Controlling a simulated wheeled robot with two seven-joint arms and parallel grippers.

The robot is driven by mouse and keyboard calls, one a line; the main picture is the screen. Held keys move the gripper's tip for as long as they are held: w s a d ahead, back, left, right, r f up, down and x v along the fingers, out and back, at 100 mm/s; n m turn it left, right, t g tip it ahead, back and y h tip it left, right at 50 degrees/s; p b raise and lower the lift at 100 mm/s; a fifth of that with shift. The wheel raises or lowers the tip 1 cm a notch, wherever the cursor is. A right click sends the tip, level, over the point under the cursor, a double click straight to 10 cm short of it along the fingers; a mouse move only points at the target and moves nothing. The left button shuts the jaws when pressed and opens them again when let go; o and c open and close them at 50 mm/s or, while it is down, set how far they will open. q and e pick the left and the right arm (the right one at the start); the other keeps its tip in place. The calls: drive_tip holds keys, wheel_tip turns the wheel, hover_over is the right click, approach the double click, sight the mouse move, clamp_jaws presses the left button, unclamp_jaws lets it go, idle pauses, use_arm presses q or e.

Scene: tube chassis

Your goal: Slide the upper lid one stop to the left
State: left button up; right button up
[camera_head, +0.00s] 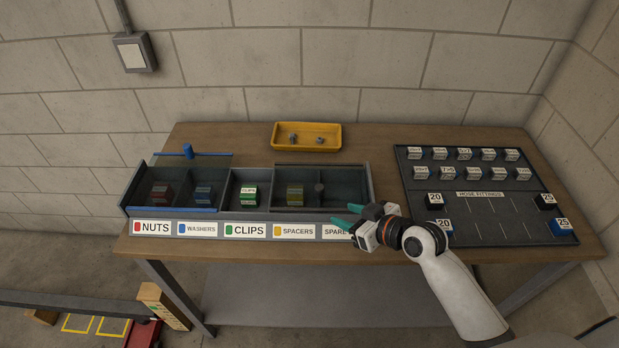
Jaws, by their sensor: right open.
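A long dark box (244,214) with a row of compartments stands at the table's left half. A see-through lid with blue edges (172,210) and a blue knob (188,151) covers the nuts and washers compartments. It seems to sit higher than the other lid. A dark-edged see-through lid (320,165) with a dark knob (319,189) lies over the spacers and spare compartments. The clips compartment between them is uncovered. My right gripper (349,216), with green fingertips, is open and empty by the box's front right corner, partly over the spare label. My left gripper is not in view.
A yellow tray (306,147) with small metal parts stands behind the box. A dark hose fittings board (480,208) with several labelled blocks lies at the right. Bare wooden table shows between the box and the board. A block wall rises behind the table.

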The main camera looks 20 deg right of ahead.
sight(316, 187)
drive_tip(key=shift+t, duration=0.5)
drive_tip(key=w+a, duration=0.1)
drive_tip(key=w, duration=0.3)
drive_tip(key=w+a+f+p, duration=0.1)
drive_tip(key=w+a, duration=0.1)
drive_tip(key=w, duration=0.2)
drive_tip(key=w+a+p, duration=0.1)
drive_tip(key=w, duration=0.3)
drive_tip(key=shift+a+f, duration=0.35)
drive_tip(key=shift+a, duration=0.05)
drive_tip(key=shift+c, duration=0.6)
clamp_jaws()
